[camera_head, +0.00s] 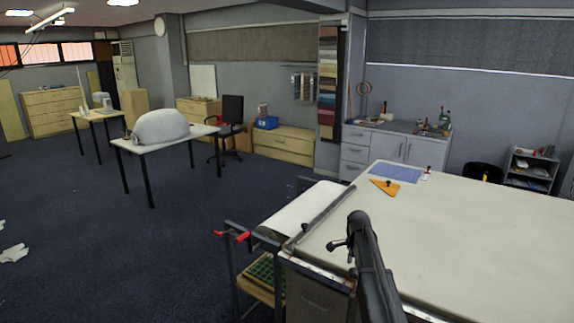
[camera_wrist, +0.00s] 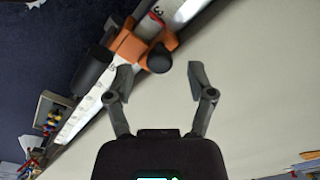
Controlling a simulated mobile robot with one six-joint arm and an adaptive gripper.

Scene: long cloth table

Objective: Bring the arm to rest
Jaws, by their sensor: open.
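My gripper (camera_wrist: 160,78) shows in the wrist view with its two dark fingers spread apart. Nothing is between the fingers. Beyond the fingertips is the pale top of the cloth table (camera_wrist: 250,85), with an orange tool (camera_wrist: 131,46) with dark round parts near its edge. The gripper looks apart from both, though the gap is hard to judge. In the head view my dark arm rises in front of the near left part of the table (camera_head: 480,235). The fingers cannot be made out there.
A yellow-orange triangular piece (camera_head: 385,187) and a blue mat (camera_head: 395,173) lie at the table's far left. A long dark bar (camera_head: 327,213) runs along its left edge, near a red-handled item (camera_head: 233,236). Open floor (camera_head: 130,250) lies to the left.

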